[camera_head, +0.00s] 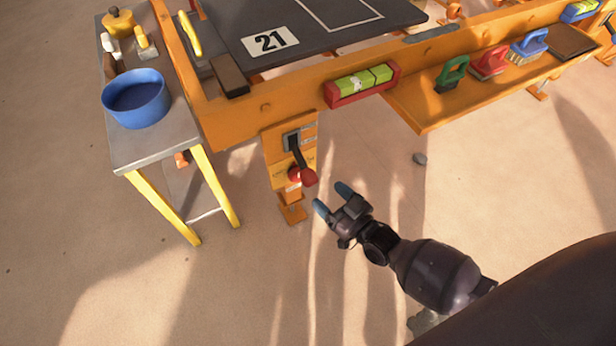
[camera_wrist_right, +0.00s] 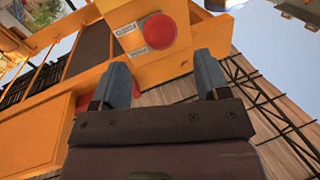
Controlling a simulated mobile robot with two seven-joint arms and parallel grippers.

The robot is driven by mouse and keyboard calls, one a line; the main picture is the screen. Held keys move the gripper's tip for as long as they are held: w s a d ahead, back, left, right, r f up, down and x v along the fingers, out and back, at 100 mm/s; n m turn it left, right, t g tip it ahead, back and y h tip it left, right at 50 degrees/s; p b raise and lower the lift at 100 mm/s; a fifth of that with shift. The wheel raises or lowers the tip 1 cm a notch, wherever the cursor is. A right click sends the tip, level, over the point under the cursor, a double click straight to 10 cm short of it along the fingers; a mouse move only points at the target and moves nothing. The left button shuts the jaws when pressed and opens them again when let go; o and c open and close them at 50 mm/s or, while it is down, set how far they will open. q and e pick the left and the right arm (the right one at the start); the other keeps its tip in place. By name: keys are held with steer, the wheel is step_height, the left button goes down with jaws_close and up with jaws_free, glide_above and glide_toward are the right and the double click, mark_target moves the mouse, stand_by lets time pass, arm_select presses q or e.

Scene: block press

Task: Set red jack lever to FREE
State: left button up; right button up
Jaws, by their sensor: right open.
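The red jack lever is a dark handle (camera_head: 300,156) with a red knob (camera_head: 308,177), mounted on an orange plate (camera_head: 279,160) at the front corner of the orange frame. The handle slants down to the right in the head view. The red knob also shows in the right wrist view (camera_wrist_right: 160,31), ahead of the fingers. My right gripper (camera_head: 332,199) is open and empty, just below and right of the knob, with its blue fingertips apart from it. It also shows in the right wrist view (camera_wrist_right: 162,84). My left gripper is out of view.
A grey side table (camera_head: 163,138) with yellow legs and a blue bowl (camera_head: 136,100) stands at the left. A red-cased level (camera_head: 362,84) sits on the orange beam. An orange shelf (camera_head: 430,114) with several brushes extends right. The floor around my right gripper is clear.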

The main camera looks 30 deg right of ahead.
mark_target(315, 184)
steer(key=x, duration=0.3)
steer(key=b+x, duration=0.1)
steer(key=x, duration=0.2)
steer(key=shift+w+a+f, duration=0.1)
steer(key=shift+w+f, duration=0.05)
steer(key=shift+f, duration=0.1)
steer(key=shift+w+a+r+b, duration=0.15)
steer(key=shift+w+b, duration=0.2)
steer(key=shift+w, duration=0.25)
steer(key=shift+c, duration=0.3)
steer(key=c, duration=1.2)
